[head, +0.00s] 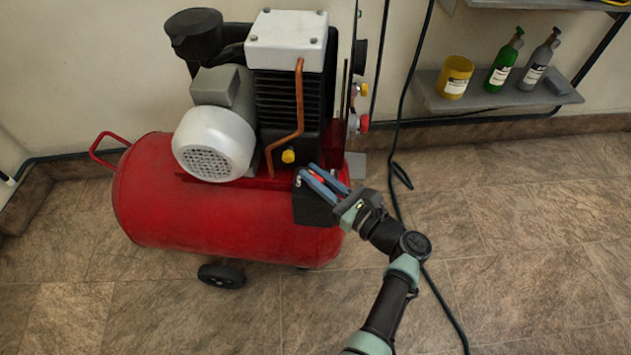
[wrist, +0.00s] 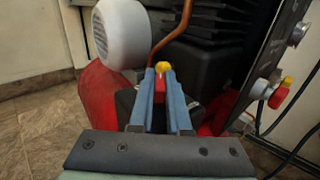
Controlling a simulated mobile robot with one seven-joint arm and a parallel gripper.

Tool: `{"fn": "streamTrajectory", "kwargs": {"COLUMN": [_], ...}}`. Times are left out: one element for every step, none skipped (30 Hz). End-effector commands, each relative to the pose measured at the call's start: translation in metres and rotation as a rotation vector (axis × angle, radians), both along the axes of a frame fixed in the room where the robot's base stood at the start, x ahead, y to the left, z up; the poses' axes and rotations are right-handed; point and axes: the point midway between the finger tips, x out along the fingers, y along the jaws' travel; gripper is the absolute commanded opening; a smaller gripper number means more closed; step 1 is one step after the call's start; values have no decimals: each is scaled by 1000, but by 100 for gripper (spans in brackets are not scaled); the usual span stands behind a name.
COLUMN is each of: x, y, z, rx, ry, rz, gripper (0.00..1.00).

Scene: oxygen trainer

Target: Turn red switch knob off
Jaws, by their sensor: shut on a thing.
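The red switch knob (head: 317,177) shows as a small red piece between the two blue-grey fingers of my gripper (head: 307,173). It sits on a black switch box (head: 312,208) at the right end of the red compressor tank (head: 215,215). In the wrist view the red knob (wrist: 160,84) lies between the fingertips of my gripper (wrist: 161,77), which are shut on it. The fingers hide its sides, so its turned position cannot be told.
A yellow knob (head: 288,156) and a copper pipe (head: 299,105) are close behind the fingers. A gauge panel with a red and yellow valve (wrist: 280,94) stands to the right. A black hose (head: 401,175) runs down the wall and across the floor. A shelf (head: 490,98) holds bottles.

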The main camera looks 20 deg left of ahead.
Motion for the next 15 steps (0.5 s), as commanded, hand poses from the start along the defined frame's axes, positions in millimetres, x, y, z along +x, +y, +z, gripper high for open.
{"fn": "streamTrajectory", "kwargs": {"x": [2,2,2,2,1,1,1,1,1,1,1,0,0,0,0], "y": [-1,-1,-1,-1,-1,-1,0,0,0,0,0,0,0,0,0], "z": [-10,-10,-11,-10,-11,-11,-11,-10,-11,-11,-11,-11,-11,-11,-11], "rx": [-2,-2,-2,-2,-3,-4,-2,-2,-2,-4,-4,-2,-2,-2,-3], "ry": [1,2,2,1,1,1,2,2,2,1,1,2,2,2,3], "rz": [44,72,110,137,163,196,220,241,269,289,310,334,352,371,393], "gripper": [0,0,0,0,0,0,0,0,0,0,0,0,0,0,0]}}
